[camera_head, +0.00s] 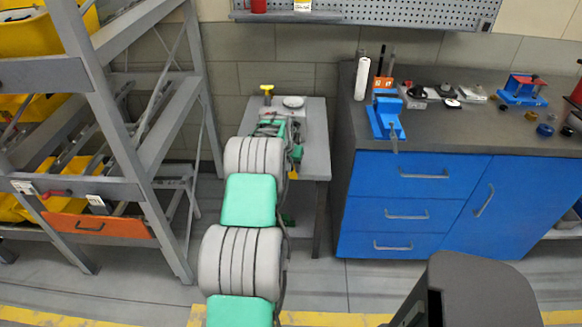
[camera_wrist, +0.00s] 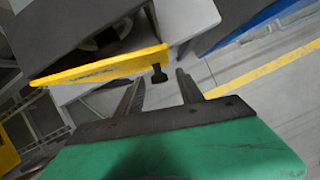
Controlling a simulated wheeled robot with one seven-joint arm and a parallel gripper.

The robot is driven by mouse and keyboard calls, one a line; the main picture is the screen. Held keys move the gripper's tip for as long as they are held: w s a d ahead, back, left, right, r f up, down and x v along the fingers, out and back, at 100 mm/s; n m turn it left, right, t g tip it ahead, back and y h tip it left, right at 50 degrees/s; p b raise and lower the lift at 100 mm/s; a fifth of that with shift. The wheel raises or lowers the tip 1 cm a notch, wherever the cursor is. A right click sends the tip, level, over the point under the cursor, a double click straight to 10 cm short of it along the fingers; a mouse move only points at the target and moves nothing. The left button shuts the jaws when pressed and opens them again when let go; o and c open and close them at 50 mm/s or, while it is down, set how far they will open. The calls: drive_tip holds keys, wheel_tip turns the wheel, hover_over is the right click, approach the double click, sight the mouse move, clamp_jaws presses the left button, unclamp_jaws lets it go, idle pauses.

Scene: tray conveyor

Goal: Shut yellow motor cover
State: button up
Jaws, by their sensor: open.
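The yellow motor cover (camera_wrist: 98,68) is a flat plate crossing the wrist view, seen nearly edge-on, with a short black knob (camera_wrist: 158,74) near its right end. It stands out from a grey housing (camera_wrist: 60,40), with a dark gap showing behind it. My gripper (camera_wrist: 160,82) is open, its two black fingers pointing at the cover, one on each side of the knob in the picture. Whether they touch it I cannot tell. In the head view my arm reaches over a small grey table (camera_head: 316,150) and hides most of the motor and the gripper.
A yellow-topped item (camera_head: 267,90) and a white dish (camera_head: 293,101) are at the table's back. A grey rack (camera_head: 150,130) with yellow bins stands left. A blue-fronted workbench (camera_head: 420,200) with a blue vise (camera_head: 385,117) stands right.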

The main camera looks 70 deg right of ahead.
drive_tip(key=v, duration=0.7)
drive_tip(key=shift+a+r, duration=0.25)
drive_tip(key=shift+r, duration=0.1)
